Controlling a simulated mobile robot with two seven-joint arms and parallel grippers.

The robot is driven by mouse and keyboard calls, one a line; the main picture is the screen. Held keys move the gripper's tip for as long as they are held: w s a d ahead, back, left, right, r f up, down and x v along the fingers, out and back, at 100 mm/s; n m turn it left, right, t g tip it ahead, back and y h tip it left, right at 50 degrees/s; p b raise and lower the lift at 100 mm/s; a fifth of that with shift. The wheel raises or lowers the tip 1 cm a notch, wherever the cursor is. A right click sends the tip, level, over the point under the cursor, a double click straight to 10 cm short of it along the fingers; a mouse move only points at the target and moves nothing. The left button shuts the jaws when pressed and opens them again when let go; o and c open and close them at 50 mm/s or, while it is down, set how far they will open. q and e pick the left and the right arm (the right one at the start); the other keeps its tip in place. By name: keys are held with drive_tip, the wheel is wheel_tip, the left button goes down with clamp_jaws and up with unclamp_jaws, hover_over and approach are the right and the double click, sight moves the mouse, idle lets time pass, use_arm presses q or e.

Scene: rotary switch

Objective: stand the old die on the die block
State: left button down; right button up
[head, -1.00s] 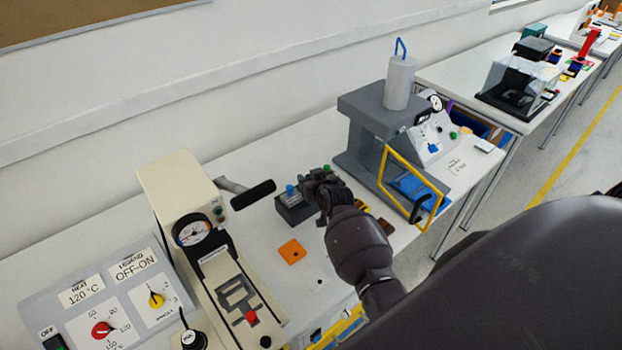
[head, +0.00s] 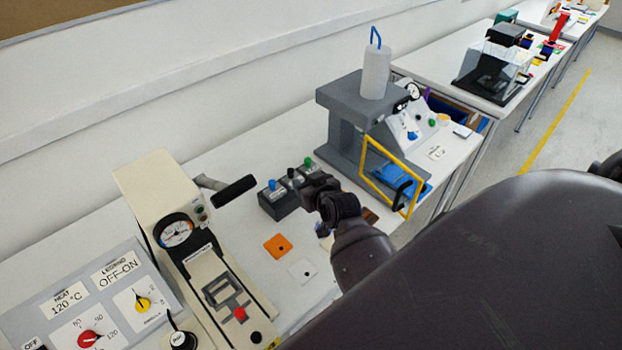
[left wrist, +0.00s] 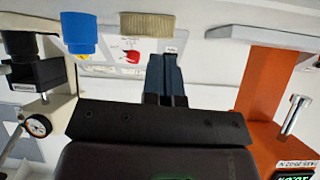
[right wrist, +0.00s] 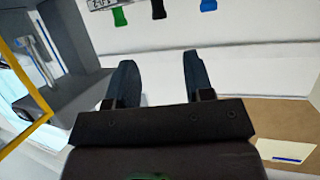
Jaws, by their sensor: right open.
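The dark die block (head: 279,206) stands on the bench in the head view. Blue (head: 272,184), black (head: 291,173) and green (head: 308,162) handled pieces stand in it; I cannot tell which is the old die. The green (right wrist: 119,16), black (right wrist: 158,9) and blue (right wrist: 208,5) handles also show at the top of the right wrist view. My right gripper (right wrist: 158,75) is open and empty, apart from these handles. In the head view it is just right of the block. My left gripper (left wrist: 166,78) has its fingers together, with nothing visible between them.
The cream press (head: 160,200) with a gauge and black lever stands left of the block. An orange plate (head: 278,246) and a white plate (head: 302,271) lie in front. A grey machine (head: 345,130) with a yellow frame (head: 390,168) stands to the right.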

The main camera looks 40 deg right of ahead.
drive_tip(key=shift+n+g+y, duration=0.4)
drive_tip(key=shift+n+g, duration=0.1)
drive_tip(key=shift+n, duration=0.3)
drive_tip(key=s+a+f, duration=0.1)
drive_tip(key=s, duration=0.2)
drive_tip(key=s+a+f, duration=0.1)
drive_tip(key=s+f, duration=0.1)
drive_tip(key=s, duration=0.1)
drive_tip(key=s+f, duration=0.1)
drive_tip(key=s, duration=0.3)
drive_tip(key=shift+a+f, duration=0.3)
drive_tip(key=shift+a, duration=0.1)
drive_tip(key=s+a+f, duration=0.2)
drive_tip(key=s, duration=0.3)
drive_tip(key=s+a+f+n+g+y, duration=0.1)
drive_tip(key=s+a+f, duration=0.2)
drive_tip(key=s, duration=0.3)
drive_tip(key=shift+s+a+y, duration=0.2)
drive_tip(key=shift+a+y, duration=0.05)
drive_tip(key=shift+y, duration=0.05)
drive_tip(key=shift+s, duration=0.1)
